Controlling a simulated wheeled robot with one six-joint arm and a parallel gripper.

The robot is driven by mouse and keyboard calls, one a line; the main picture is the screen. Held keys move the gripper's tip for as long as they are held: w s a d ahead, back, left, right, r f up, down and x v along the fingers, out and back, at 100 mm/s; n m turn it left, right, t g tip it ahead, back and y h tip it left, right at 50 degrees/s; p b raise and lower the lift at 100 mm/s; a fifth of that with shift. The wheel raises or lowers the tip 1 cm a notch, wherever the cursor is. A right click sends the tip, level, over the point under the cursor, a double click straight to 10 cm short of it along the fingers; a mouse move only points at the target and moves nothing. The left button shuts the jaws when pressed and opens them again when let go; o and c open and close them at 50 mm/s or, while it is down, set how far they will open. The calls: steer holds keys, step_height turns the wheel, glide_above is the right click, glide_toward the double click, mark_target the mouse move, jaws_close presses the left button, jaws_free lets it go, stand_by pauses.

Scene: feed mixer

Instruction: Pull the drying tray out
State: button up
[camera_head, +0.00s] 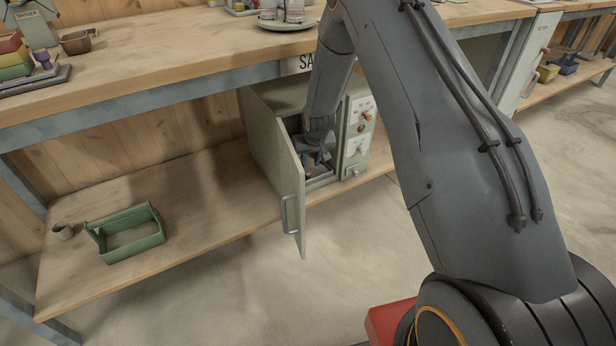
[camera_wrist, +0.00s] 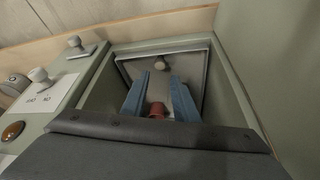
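The drying oven (camera_head: 357,140) is a pale green cabinet under the bench, with its door (camera_head: 291,185) swung open. My arm reaches into its opening, and my gripper (camera_head: 319,158) is at the chamber mouth. In the wrist view, my gripper's two blue fingers (camera_wrist: 160,78) are apart with a gap between them. A grey, flat, light-rimmed surface, apparently the drying tray (camera_wrist: 195,63), lies beyond and below the fingers. A small pale knob-like thing shows just past the fingertips. A reddish small thing (camera_wrist: 157,109) shows between the fingers, partly hidden by my gripper body.
The oven's control panel (camera_head: 358,138) with knobs is right of the opening. The open door stands to the left, close to my forearm. The floor in front is clear.

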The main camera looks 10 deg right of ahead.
mark_target(308, 173)
steer(key=b+x, duration=0.1)
steer(key=x, duration=0.7)
steer(key=shift+w+f+b, duration=0.1)
steer(key=shift+b, duration=0.3)
jaws_close()
